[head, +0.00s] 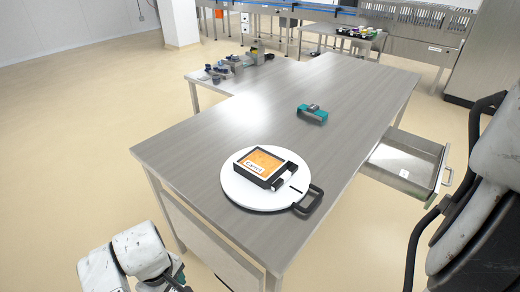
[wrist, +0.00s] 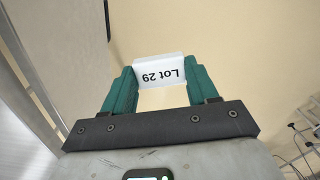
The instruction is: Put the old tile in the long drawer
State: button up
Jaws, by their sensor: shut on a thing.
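My gripper (wrist: 159,78) is shut on a white tile (wrist: 158,70), holding it between its two green fingers. The tile reads "Lot 29", upside down in the wrist view. In the head view my arm's end is at the lower left, beside the table's near left side; the tile cannot be made out there. A drawer (head: 403,164) stands pulled out at the table's right side, with a grey handle at its outer end. It looks empty, and my gripper is far from it, across the table.
A white round plate (head: 240,194) with a black handle lies on the table (head: 190,142), bearing a black frame (head: 270,168) with an orange labelled filling. A teal-and-grey device (head: 312,114) sits behind it. Several small items (head: 222,68) stand at the far left. Floor left of the table is clear.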

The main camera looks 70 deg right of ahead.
aim_at(410, 157)
jog(key=k+l+u, duration=0.2)
jog(key=u, duration=0.2)
jog(key=k+l+u, duration=0.25)
jog(key=u, duration=0.15)
jog(key=k+l+u, duration=0.15)
jog(key=k+u, duration=0.25)
jog(key=k+l, duration=0.1)
jog(key=k, duration=0.2)
jog(key=k+l, duration=0.1)
jog(key=k, duration=0.15)
